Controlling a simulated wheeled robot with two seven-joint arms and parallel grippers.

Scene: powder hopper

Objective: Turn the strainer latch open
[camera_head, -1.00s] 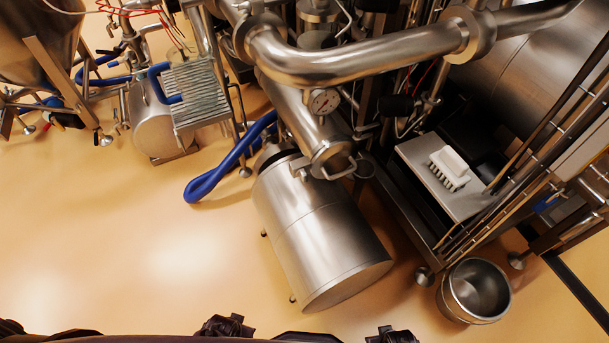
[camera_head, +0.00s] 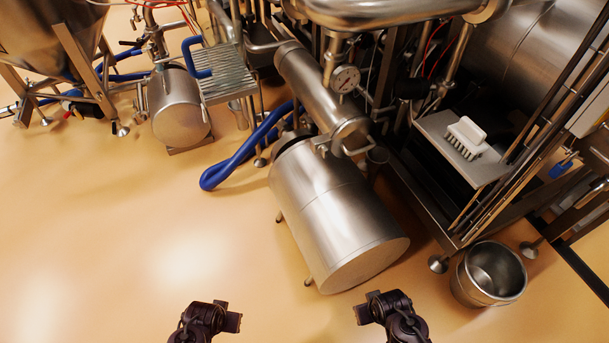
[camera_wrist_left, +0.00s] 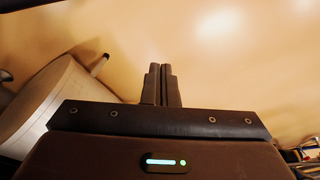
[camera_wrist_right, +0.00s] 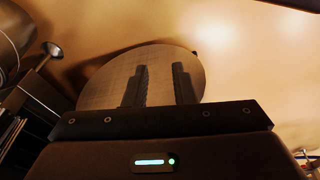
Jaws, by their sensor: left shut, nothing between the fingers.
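A slanted steel tube (camera_head: 312,90), which looks like the strainer, ends in a wider flange (camera_head: 350,130) in the head view. A small bent handle (camera_head: 355,150) at this end may be the latch; its exact position is hard to tell. My left gripper (camera_head: 228,318) is at the bottom of the head view, well away from the tube. Its fingers (camera_wrist_left: 161,84) are together and empty in the left wrist view. My right gripper (camera_head: 366,308) is below the large drum in the head view. Its fingers (camera_wrist_right: 159,85) are apart and empty in the right wrist view.
A large steel drum (camera_head: 335,215) lies below the tube end, between it and my grippers. A steel bucket (camera_head: 490,273) stands at right. A white brush (camera_head: 467,137) lies on a shelf. A blue hose (camera_head: 240,158) lies left of the drum.

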